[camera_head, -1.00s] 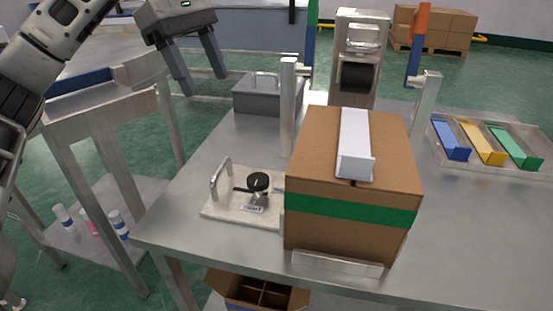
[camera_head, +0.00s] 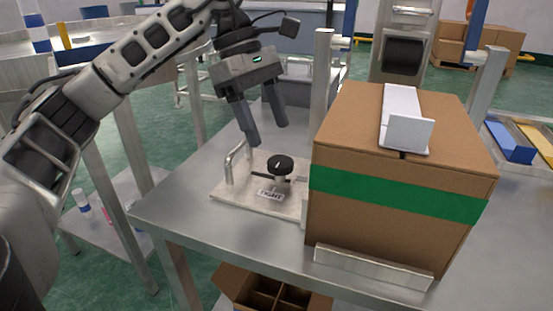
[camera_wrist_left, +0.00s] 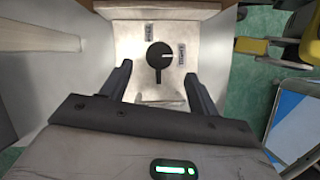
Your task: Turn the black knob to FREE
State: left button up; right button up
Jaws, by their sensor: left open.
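The black knob (camera_head: 281,163) stands on a pale plate (camera_head: 228,192) at the left of the table, with a label reading TIGHT (camera_head: 270,194) in front of it. In the left wrist view the knob (camera_wrist_left: 158,55) shows a white mark pointing right toward a small label (camera_wrist_left: 182,54); a second label (camera_wrist_left: 150,30) lies above it, too small to read. A dark bar sticks out from under the knob. My left gripper (camera_head: 267,134) is open and empty, above the knob and apart from it, fingers pointing down. My right gripper is not in view.
A metal handle (camera_head: 233,160) rises from the plate left of the knob. A large cardboard box (camera_head: 400,230) with green tape stands close to the plate's right side. A metal post (camera_head: 322,85) stands behind. An open divided carton (camera_head: 240,286) sits below the table.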

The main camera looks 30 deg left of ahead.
aim_at(280, 161)
pick_arm(q)
jog(key=b+x, duration=0.1)
jog(key=x, duration=0.4)
jog(key=shift+d+f, duration=0.1)
jog(key=shift+f, duration=0.15)
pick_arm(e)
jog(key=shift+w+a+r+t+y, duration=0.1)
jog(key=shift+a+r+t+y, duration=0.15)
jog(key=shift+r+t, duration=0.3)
pick_arm(q)
jog(key=c, duration=1)
